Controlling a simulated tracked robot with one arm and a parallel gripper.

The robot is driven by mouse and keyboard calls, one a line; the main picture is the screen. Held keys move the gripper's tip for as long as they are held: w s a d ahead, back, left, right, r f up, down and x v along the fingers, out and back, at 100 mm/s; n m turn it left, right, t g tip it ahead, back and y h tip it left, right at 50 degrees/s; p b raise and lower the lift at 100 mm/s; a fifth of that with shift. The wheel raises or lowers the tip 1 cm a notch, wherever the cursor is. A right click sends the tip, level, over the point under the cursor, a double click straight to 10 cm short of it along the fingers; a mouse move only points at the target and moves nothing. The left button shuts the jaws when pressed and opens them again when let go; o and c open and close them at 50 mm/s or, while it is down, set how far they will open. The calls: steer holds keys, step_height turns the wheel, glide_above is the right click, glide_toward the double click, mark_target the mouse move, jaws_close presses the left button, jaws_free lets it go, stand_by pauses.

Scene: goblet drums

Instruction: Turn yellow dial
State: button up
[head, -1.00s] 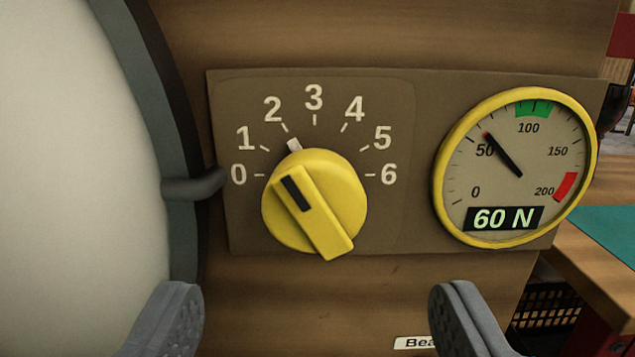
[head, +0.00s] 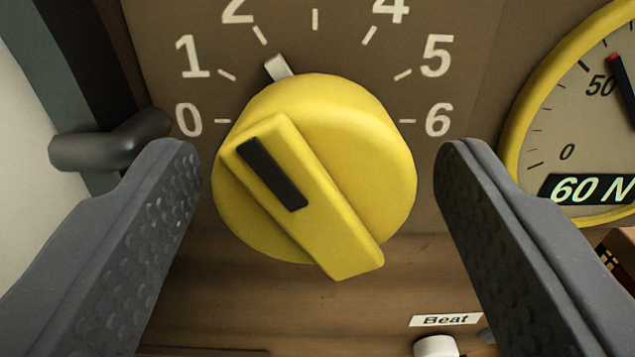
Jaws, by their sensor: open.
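The yellow dial (head: 365,150) sits on a brown panel numbered 0 to 6. Its raised grip bar with a black inset slants from upper left to lower right. A white pointer (head: 278,68) at its upper edge lies close to the tick by 2. My gripper (head: 318,165) is open, one finger on each side of the dial, with a visible gap on both sides. Contact is not apparent. The yellow-rimmed gauge (head: 522,120) at the right is partly cut off and reads 60 N.
A dark rod (head: 105,145) projects at the left, close to the left finger. A label reading "Beat" (head: 446,320) and a white button (head: 437,346) are below right of the dial. A pale drum surface (head: 25,200) fills the left edge.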

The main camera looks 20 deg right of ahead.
steer(key=c, duration=0.9)
steer(key=shift+s+d, duration=0.1)
steer(key=shift+d, duration=0.35)
steer(key=shift+a, duration=0.2)
steer(key=shift+c, duration=0.2)
steer(key=shift+a+m+p, duration=0.15)
steer(key=shift+m+p, duration=0.2)
steer(key=shift+m, duration=0.05)
steer(key=m+p, duration=0.2)
steer(key=m, duration=0.1)
steer(key=shift+a+f, duration=0.1)
steer(key=shift+f+m+p, duration=0.1)
steer(key=shift+m+p, duration=0.5)
steer(key=shift+m, duration=0.4)
